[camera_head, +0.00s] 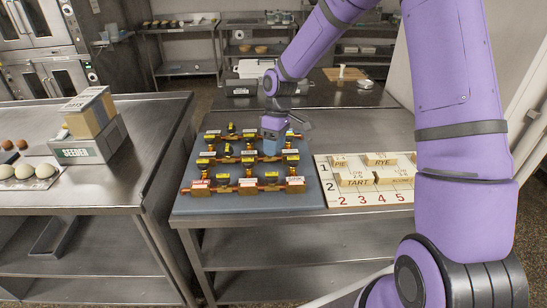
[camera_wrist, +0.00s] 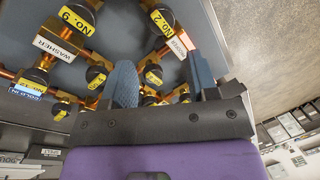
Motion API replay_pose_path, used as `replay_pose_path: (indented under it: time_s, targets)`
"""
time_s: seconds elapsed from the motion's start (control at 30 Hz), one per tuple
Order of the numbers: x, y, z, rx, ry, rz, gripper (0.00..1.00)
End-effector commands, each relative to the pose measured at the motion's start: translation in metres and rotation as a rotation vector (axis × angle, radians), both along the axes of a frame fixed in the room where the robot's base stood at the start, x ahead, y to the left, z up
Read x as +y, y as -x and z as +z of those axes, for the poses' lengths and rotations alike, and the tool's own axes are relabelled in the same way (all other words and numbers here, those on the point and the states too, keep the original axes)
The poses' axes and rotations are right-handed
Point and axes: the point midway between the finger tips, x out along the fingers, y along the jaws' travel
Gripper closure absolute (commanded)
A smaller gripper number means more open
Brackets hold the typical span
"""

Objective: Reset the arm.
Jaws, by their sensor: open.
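My purple arm reaches over the middle steel table (camera_head: 290,238) in the head view. My gripper (camera_head: 274,134) hangs over the back right part of a copper pipe assembly. In the wrist view my gripper (camera_wrist: 164,82) has its two blue-padded fingers apart, with nothing seen held between them. The pipe assembly (camera_head: 247,184) lies on a blue-grey board (camera_head: 300,204) and has several black valves with yellow tags. The wrist view shows its pipes (camera_wrist: 88,55) close beyond the fingers, with labels such as WASHER, NO. 9 and NO. 2. Whether the fingers touch it, I cannot tell.
A numbered white board (camera_head: 345,199) with PIE, RYE and TART blocks lies right of the pipes. A left steel table (camera_head: 100,198) holds a SEEDER box (camera_head: 90,148) and a tray of pale buns (camera_head: 36,184). Ovens (camera_head: 50,80) and shelves stand behind.

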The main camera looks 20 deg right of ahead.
Motion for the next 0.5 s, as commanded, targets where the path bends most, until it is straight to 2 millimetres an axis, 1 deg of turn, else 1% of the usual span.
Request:
replay_pose_path:
  time_s: [0.13, 0.5]
  targets:
    - [-0.0015, -0.0009, 0.0081, 0.0, 0.0, -0.001, 0.46]
    - [-0.0015, -0.0009, 0.0087, 0.002, 0.0, -0.001, 0.46]
